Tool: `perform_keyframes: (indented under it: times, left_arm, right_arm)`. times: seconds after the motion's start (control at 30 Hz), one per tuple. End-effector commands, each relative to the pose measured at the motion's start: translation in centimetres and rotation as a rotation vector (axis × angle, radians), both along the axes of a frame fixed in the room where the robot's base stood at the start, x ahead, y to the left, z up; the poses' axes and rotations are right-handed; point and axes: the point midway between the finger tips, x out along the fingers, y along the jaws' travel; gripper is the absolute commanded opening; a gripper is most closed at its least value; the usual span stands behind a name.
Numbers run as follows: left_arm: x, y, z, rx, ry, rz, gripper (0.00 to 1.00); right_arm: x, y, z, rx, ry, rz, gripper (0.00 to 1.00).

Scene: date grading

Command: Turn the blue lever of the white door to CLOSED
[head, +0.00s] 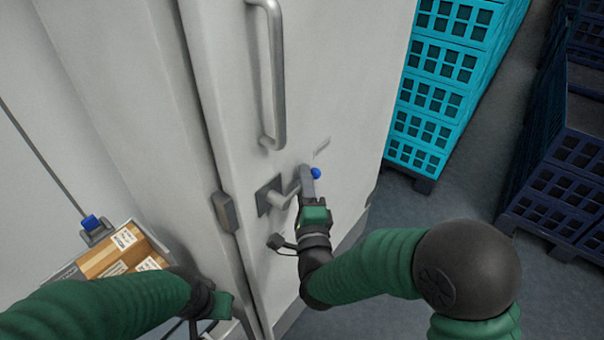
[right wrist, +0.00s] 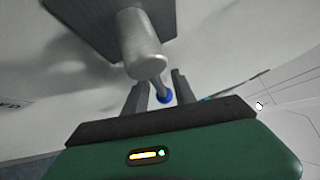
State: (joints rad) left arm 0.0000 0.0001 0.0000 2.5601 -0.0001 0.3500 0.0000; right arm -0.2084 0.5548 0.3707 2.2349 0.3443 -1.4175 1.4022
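The white door (head: 350,70) fills the middle of the head view. Its grey lever hub (head: 275,197) sits low on the door, and the lever ends in a blue knob (head: 315,173) pointing right and slightly up. My right gripper (head: 307,180) is at the lever's outer end. In the right wrist view its two fingers (right wrist: 160,95) stand apart, one on each side of the lever arm near the blue knob (right wrist: 165,97); firm contact cannot be made out. My left gripper (head: 222,305) is low at the left, clear of the door lever; its fingers are not clear.
A vertical bar handle (head: 274,75) is above the lever. A labelled cardboard box (head: 120,255) lies at lower left beside a blue-knobbed fitting (head: 92,223). Turquoise crates (head: 440,90) and dark blue crates (head: 555,170) stand at right, with grey floor between.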

Motion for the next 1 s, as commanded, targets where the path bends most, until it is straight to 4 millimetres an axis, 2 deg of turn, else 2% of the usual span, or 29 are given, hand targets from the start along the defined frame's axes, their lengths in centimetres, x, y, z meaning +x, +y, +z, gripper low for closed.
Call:
perform_keyframes:
  times: [0.07, 0.3, 0.33, 1.0]
  left_arm:
    - [-0.01, 0.00, -0.01, 0.000, 0.000, 0.000, 0.36]
    - [0.00, 0.00, -0.01, 0.000, 0.000, 0.000, 0.36]
    - [0.00, 0.00, -0.01, 0.000, 0.000, 0.000, 0.36]
    - [0.01, 0.00, -0.03, 0.000, 0.000, 0.000, 0.36]
  right_arm:
    - [0.09, -0.01, -0.08, 0.000, 0.001, 0.000, 0.32]
    - [0.24, -0.13, -0.20, 0.001, 0.003, -0.001, 0.02]
    - [0.24, -0.11, -0.21, 0.001, 0.003, -0.001, 0.00]
    - [0.20, -0.04, -0.39, -0.003, 0.008, 0.000, 0.00]
